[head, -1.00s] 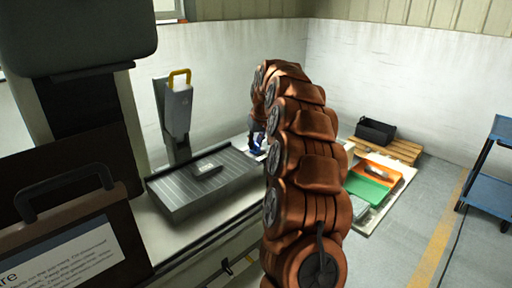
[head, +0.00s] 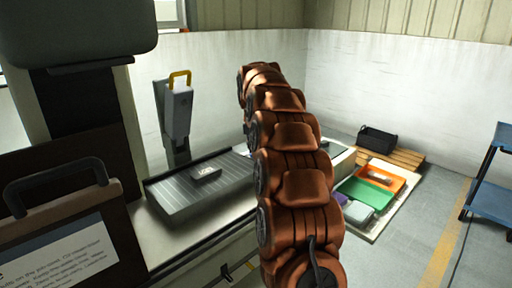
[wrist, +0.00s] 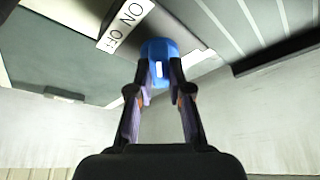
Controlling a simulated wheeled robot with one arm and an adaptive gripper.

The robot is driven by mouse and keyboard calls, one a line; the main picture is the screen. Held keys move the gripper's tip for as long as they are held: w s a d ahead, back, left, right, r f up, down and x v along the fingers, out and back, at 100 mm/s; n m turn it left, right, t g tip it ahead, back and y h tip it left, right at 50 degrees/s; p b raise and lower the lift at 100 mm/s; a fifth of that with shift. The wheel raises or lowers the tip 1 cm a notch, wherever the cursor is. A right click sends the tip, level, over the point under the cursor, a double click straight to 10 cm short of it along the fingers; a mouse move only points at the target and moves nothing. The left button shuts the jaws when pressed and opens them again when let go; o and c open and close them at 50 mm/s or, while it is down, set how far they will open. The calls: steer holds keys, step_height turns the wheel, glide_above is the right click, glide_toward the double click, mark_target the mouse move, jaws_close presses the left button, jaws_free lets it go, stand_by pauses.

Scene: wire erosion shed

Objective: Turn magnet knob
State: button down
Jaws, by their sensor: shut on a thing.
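The blue magnet knob (wrist: 158,48) is at the upper middle of the wrist view, with a white mark on its side. My gripper (wrist: 159,76) has its two fingers closed against the knob. A white ON/OFF label (wrist: 126,25) is just left of the knob. My copper-coloured arm hides the gripper and the knob in the head view.
A grey upright unit with a yellow handle (head: 179,76) stands behind the plate. Open floor lies between.

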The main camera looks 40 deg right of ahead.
steer(key=c, duration=1.1)
jaws_free()
steer(key=shift+r, duration=0.1)
steer(key=v, duration=1.2)
steer(key=shift+s, duration=0.1)
